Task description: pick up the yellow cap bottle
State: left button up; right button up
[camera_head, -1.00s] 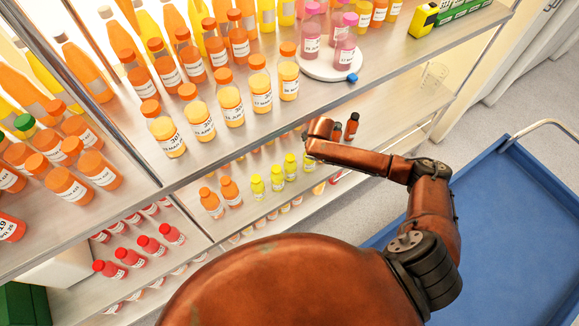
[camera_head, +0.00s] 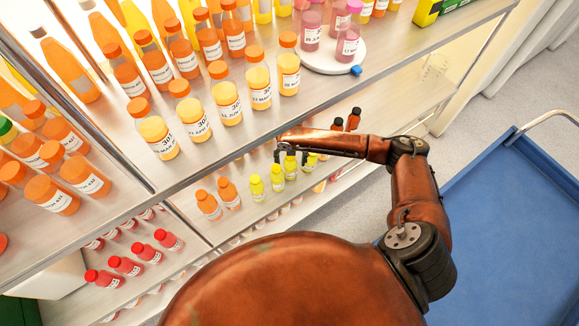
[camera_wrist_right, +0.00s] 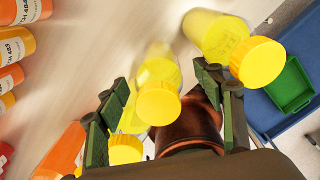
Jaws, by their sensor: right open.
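Several small yellow cap bottles stand in a row on the lower shelf in the head view; one at the near left end (camera_head: 257,188) and one beside it (camera_head: 277,179) show clearly. Those further right are partly hidden by my right gripper (camera_head: 284,152), which hangs over the row. In the right wrist view my right gripper (camera_wrist_right: 167,98) is open. A yellow cap bottle (camera_wrist_right: 158,98) shows between its fingers in the picture; I cannot tell whether they touch it. Another (camera_wrist_right: 258,62) lies right of the right finger, and a third (camera_wrist_right: 124,150) is low, partly behind the left finger. My left gripper is out of view.
Orange-capped bottles (camera_head: 230,192) stand left of the yellow ones, and dark-capped bottles (camera_head: 353,118) stand to the right. The upper shelf's front edge (camera_head: 330,98) runs close above my right gripper. A blue cart (camera_head: 500,230) stands at the right.

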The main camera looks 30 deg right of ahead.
notch_tip(320, 180, down, 4)
jog(key=shift+b, duration=0.3)
jog(key=shift+r, duration=0.1)
jog(key=shift+c, duration=0.3)
jog(key=c, duration=1.4)
